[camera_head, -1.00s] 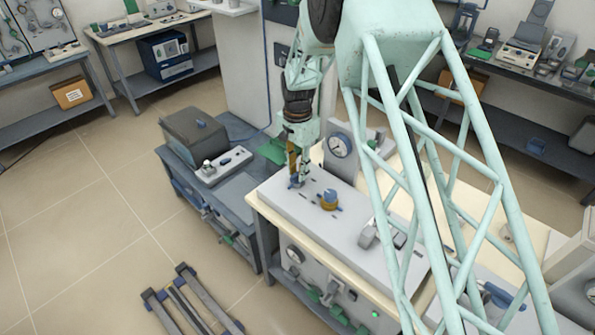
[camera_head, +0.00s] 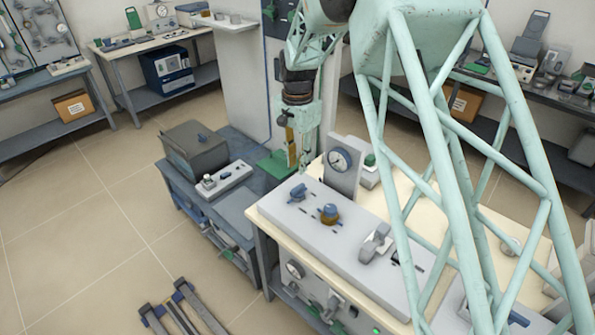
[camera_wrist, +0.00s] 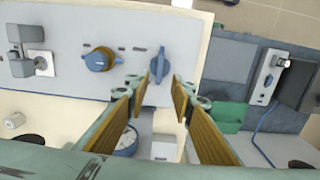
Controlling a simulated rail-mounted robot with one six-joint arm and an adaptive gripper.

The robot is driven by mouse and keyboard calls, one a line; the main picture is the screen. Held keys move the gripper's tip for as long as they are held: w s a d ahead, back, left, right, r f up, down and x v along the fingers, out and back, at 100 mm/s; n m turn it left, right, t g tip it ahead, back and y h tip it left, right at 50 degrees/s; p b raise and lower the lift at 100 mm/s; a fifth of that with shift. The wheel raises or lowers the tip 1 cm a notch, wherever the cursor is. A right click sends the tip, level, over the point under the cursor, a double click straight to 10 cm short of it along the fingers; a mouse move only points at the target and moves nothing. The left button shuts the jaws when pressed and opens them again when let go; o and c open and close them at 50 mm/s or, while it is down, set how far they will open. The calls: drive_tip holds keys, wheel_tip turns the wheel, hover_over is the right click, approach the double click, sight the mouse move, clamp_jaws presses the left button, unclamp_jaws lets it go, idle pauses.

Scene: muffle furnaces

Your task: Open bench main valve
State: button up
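Two blue-handled valves sit on the grey bench panel (camera_head: 350,245). One valve (camera_head: 298,192) is near the panel's far left corner; the other (camera_head: 329,213), with a brass-coloured base, is nearer its middle. I cannot tell which is the main valve. In the wrist view, the first valve (camera_wrist: 160,65) has its handle along the picture's height, and the brass-based valve (camera_wrist: 103,59) has its handle roughly across. My gripper (camera_wrist: 157,92) is open, empty and apart from both, with the first valve beyond the gap between its fingers. In the head view my gripper (camera_head: 297,163) is behind the panel's far edge.
An upright gauge (camera_head: 340,160) stands just right of my gripper. A clamp-like grey fitting (camera_head: 377,243) is further right on the panel. A dark bench with a grey box (camera_head: 195,148) stands to the left. The floor (camera_head: 90,225) at left is mostly clear.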

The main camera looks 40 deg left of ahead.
drive_tip(key=shift+r, duration=0.7)
idle(0.5)
